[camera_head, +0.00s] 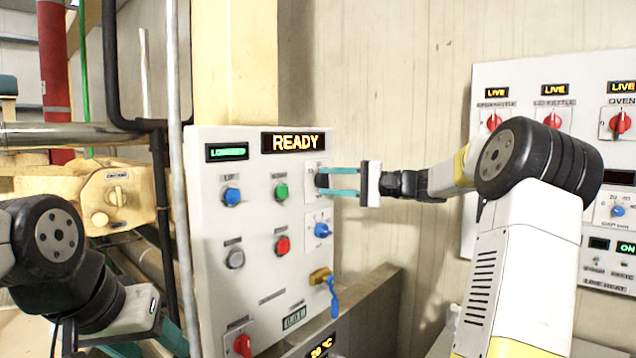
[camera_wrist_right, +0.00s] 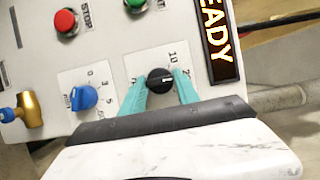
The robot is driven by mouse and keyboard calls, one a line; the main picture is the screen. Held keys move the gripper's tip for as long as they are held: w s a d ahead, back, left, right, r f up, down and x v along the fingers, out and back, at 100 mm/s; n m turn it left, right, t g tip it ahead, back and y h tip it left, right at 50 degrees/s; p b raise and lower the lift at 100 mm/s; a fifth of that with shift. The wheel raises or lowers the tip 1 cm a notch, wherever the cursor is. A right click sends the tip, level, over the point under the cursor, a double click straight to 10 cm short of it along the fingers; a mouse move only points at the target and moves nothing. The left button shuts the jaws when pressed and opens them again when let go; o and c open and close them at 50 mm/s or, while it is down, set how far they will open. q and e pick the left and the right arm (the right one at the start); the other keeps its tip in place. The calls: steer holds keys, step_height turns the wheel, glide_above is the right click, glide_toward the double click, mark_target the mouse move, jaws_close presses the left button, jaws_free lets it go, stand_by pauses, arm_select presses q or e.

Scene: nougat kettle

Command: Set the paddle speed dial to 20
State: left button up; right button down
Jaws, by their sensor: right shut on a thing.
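The paddle speed dial is a small black knob (camera_head: 321,180) on the white control panel (camera_head: 212,285), below the lit READY sign. In the right wrist view the black knob (camera_wrist_right: 160,80) carries a short white mark and has a printed scale around it with a 10 readable. The mark's exact reading is too small to tell. My right gripper (camera_head: 325,182) has its teal fingers closed on the two sides of the knob. My left gripper (camera_head: 145,345) is low at the left, cut off by the frame edge, away from the panel.
A blue dial (camera_head: 322,230) sits just below the black knob. Blue, green, red and grey buttons are to its left. A brass valve with a blue handle (camera_head: 333,295) sticks out lower down. Another panel (camera_head: 520,85) with red switches stands at the right.

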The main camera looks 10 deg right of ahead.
steer(key=c, duration=0.9)
jaws_free()
steer(key=v, duration=0.8)
